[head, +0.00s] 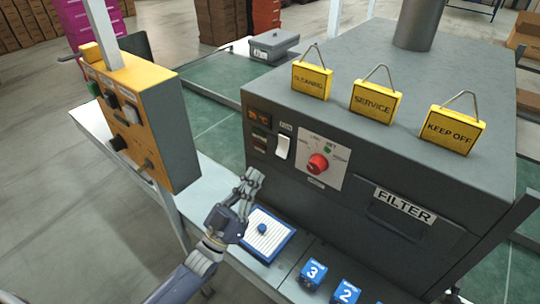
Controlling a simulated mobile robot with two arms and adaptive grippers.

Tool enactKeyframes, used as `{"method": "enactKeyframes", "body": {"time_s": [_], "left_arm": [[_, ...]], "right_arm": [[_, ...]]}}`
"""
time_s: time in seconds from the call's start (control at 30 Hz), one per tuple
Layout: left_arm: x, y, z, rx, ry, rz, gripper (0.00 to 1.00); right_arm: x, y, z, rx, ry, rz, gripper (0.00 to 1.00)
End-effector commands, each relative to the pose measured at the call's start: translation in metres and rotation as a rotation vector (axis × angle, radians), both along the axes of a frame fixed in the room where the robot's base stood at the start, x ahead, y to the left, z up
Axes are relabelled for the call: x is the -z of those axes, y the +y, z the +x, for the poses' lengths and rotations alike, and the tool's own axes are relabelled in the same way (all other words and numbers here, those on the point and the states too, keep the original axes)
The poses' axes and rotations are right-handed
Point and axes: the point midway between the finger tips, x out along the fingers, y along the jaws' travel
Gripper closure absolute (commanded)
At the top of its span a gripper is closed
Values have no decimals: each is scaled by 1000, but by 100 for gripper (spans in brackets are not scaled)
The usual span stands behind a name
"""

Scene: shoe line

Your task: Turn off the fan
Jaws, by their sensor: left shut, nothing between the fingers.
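The grey machine (390,75) has a dark front panel. A white rocker switch (282,147) sits on it below a small label that is too small to read surely; I cannot tell which way the rocker is set. A red knob (318,163) on a pale dial plate is to its right. My left gripper (253,179) is shut and empty, a little below and left of the rocker and seemingly apart from it. My right gripper is not in view.
A white ribbed pad with a blue rim (284,247) and blue numbered blocks (313,273) lie on the front ledge. A yellow control box (130,112) stands left. Yellow signs (374,102) stand on the machine top. A filter drawer (410,216) is lower right.

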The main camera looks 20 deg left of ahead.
Motion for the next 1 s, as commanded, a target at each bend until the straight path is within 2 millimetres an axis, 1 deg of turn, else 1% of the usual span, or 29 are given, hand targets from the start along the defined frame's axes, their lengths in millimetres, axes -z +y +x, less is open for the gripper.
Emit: {"method": "enactKeyframes", "body": {"time_s": [0.03,0.17,0.2,0.4,0.6,1.0], "left_arm": [[-13,-3,10,-1,-4,-1,100],[-29,-12,32,0,-3,-1,100],[-21,-13,37,-1,2,0,100],[-16,-20,56,-1,0,-1,100],[-13,-23,64,0,1,0,100],[-12,-24,65,0,-1,0,100]], "right_arm": [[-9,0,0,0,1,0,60],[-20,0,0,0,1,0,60],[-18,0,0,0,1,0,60],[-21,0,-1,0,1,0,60],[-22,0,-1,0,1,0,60],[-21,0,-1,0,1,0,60]]}}
